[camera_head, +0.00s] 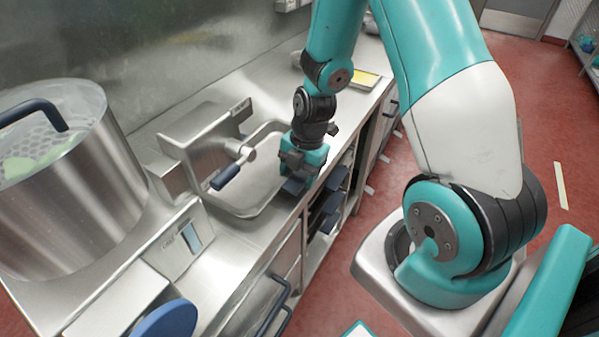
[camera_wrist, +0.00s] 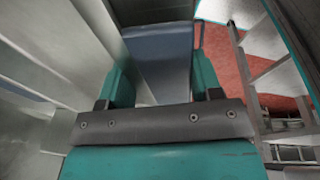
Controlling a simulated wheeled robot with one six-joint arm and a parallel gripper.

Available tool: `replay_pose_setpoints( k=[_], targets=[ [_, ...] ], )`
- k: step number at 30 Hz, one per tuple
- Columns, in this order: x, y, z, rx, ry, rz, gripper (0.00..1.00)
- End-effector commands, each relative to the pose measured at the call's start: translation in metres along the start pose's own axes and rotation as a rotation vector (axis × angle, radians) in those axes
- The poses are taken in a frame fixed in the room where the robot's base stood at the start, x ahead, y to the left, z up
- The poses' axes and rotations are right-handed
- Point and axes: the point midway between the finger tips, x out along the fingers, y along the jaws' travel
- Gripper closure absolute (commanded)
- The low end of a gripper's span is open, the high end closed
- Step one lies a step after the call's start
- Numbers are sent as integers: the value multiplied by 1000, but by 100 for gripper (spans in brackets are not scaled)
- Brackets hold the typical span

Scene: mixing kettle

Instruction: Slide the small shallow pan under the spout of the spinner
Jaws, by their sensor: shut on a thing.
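A large steel drum (camera_head: 75,190), which looks like the spinner, stands at the left with a perforated basket and a dark blue handle on top. A boxy steel outlet (camera_head: 205,150) with a blue-handled lever (camera_head: 226,177) projects to its right. The shallow steel pan (camera_head: 243,197) lies below and to the right of this outlet. My gripper (camera_head: 297,180) is at the pan's right edge, pointing down. In the wrist view my gripper (camera_wrist: 160,85) is shut on a flat blue-grey handle (camera_wrist: 160,55), which seems to be the pan's. Where it joins the pan is hidden.
The steel counter (camera_head: 235,275) has a control box with a small screen (camera_head: 190,237) and a blue round thing (camera_head: 167,320) at the front. A wall (camera_head: 180,50) closes the back. Drawers with dark handles (camera_head: 270,305) line the counter's front. The red floor (camera_head: 335,270) shows beside it.

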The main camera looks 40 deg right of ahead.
Motion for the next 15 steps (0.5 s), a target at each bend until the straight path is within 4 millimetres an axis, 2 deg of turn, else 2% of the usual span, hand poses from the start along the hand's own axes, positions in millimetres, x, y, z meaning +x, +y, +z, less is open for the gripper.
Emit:
replay_pose_setpoints(
  k=[12,13,15],
  targets=[
    [0,0,-3,0,-1,2,97],
    [0,0,-3,0,-1,2,39],
    [0,0,-3,0,-1,2,23]
  ],
)
